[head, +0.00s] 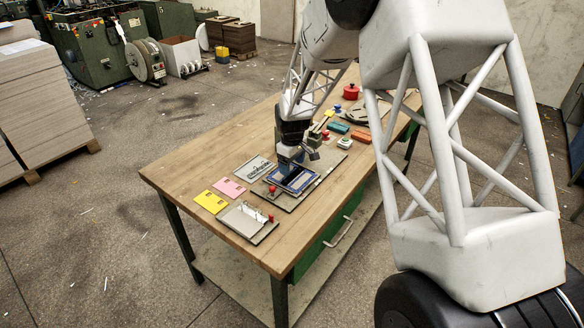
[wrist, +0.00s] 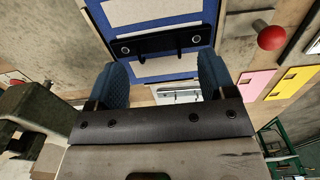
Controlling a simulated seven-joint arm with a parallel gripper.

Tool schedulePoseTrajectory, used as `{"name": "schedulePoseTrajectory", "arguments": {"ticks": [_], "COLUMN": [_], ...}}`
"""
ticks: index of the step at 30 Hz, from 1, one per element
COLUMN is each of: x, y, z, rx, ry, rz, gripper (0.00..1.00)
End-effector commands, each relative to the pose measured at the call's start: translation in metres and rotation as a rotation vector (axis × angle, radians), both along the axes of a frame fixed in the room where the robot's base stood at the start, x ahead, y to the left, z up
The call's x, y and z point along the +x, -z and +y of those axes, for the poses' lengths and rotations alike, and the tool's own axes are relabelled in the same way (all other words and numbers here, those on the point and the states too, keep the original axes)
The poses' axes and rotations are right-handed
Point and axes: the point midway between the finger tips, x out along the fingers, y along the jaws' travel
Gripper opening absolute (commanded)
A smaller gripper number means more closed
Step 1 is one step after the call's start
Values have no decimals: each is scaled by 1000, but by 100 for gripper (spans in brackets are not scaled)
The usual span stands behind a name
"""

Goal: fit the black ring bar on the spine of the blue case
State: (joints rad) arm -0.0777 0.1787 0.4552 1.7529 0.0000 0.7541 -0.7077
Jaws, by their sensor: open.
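The open blue case (head: 293,179) lies on a grey board on the bench, with pale panels inside its blue border. It also fills the top of the wrist view (wrist: 187,66). The black ring bar (wrist: 160,41) lies across the blue spine strip between the pale panels, with a round rivet near each end. I cannot tell whether it is fully seated. My gripper (head: 289,160) is low over the case. In the wrist view its two blue pads (wrist: 162,70) are apart, with the bar just beyond their tips and nothing visibly gripped.
A red knob (wrist: 271,37) stands beside the case. Pink (head: 230,187) and yellow (head: 210,201) cards lie to the left. A tray with metal parts (head: 255,168) lies behind them. A clipboard-like board (head: 246,220) is near the front edge. Coloured blocks (head: 338,127) stand further back.

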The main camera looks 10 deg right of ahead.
Motion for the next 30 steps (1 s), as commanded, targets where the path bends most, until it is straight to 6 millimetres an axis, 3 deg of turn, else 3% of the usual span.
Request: {"name": "schedulePoseTrajectory", "arguments": {"ticks": [13, 30], "x": [0, 0], "y": [-53, -60], "z": [0, 0], "rx": [0, 0], "ry": [0, 0], "rz": [0, 0], "gripper": [77, 77]}}
